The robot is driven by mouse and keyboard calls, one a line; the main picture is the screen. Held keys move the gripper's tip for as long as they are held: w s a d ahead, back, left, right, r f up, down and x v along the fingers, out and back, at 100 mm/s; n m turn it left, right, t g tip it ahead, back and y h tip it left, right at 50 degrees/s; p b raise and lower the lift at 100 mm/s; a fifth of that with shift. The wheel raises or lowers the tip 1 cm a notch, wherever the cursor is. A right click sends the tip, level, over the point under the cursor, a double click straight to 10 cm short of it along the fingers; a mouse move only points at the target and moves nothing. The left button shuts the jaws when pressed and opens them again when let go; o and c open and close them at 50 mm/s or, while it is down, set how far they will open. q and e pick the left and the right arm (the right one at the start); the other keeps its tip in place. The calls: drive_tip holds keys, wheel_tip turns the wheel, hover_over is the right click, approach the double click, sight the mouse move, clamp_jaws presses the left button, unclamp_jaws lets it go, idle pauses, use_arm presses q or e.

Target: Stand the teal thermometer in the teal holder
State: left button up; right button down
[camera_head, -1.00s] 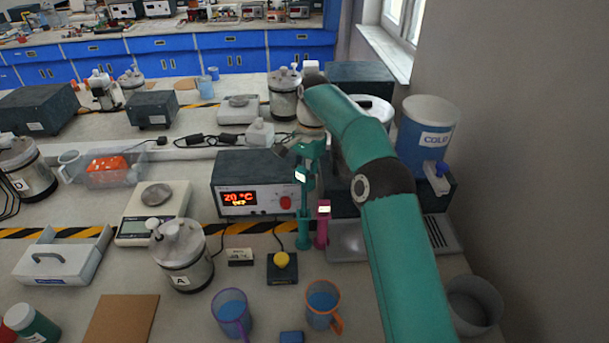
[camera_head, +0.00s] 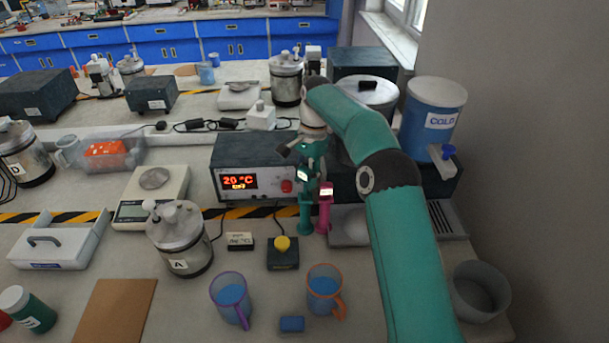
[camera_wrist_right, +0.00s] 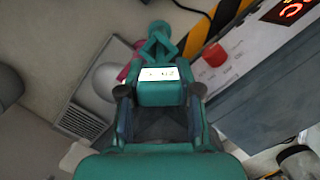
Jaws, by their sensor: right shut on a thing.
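The teal thermometer (camera_head: 303,176) is held upright in my right gripper (camera_head: 309,158). Its lit white display also shows in the right wrist view (camera_wrist_right: 160,74), between the two dark fingers of the right gripper (camera_wrist_right: 160,93). The teal holder (camera_head: 305,223) stands on the bench directly below the thermometer, in front of the heater box. In the right wrist view the teal holder (camera_wrist_right: 159,36) lies just beyond the display, in line with it. I cannot tell how far the thermometer's lower end is inside the holder. My left gripper is not in view.
A magenta thermometer (camera_head: 325,205) stands close to the right of the teal holder. The box with the red 20 °C readout (camera_head: 250,181) is close behind and left. A yellow-button pedal (camera_head: 282,251) and purple (camera_head: 231,300) and orange (camera_head: 325,292) mugs stand in front.

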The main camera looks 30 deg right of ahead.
idle(0.3)
drive_tip(key=c, duration=0.7)
unclamp_jaws()
drive_tip(key=shift+s, duration=0.15)
drive_tip(key=shift+a, duration=0.1)
